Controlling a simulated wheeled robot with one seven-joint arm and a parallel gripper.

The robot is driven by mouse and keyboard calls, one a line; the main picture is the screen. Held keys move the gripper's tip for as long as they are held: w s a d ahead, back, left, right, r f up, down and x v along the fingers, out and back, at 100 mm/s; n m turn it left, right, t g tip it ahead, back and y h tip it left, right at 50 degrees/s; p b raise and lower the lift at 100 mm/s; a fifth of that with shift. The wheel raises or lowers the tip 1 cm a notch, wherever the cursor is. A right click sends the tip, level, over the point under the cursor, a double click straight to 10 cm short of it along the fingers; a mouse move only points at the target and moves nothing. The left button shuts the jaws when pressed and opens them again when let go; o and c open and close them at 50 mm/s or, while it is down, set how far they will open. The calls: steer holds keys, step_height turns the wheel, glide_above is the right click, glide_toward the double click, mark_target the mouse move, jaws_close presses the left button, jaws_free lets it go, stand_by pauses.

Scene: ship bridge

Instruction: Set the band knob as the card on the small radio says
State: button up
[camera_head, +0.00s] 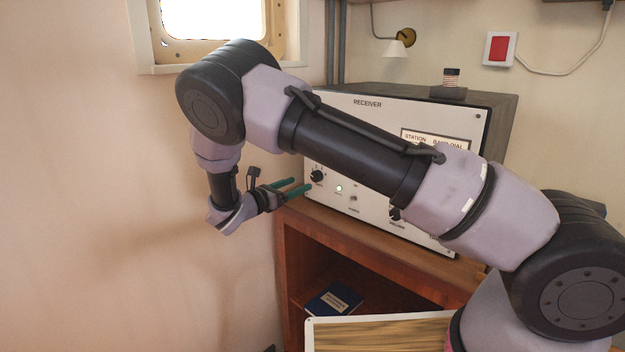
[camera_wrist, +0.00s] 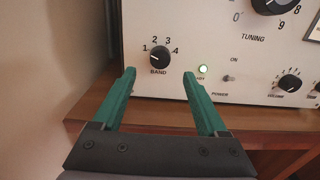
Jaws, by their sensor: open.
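The band knob (camera_wrist: 159,57) is black and round, low at the left of the white receiver front, with the numbers 1 to 4 around its top. Its pale pointer mark seems turned left, near 1, but is too small to be sure. The knob also shows in the head view (camera_head: 317,176). My gripper (camera_wrist: 160,74) is open and empty, its green fingers pointing at the panel on either side of the knob, apparently short of it. It also shows in the head view (camera_head: 298,186). I cannot make out a small radio or its readable card.
The receiver (camera_head: 340,107) stands on a wooden cabinet (camera_head: 300,222), with a lit green lamp (camera_wrist: 203,69) and a power switch (camera_wrist: 229,78) right of the knob. A dial label (camera_head: 437,136) is partly hidden by my arm. The wall is close on the left.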

steer(key=x, duration=0.6)
steer(key=shift+w+d, duration=0.25)
jaws_close()
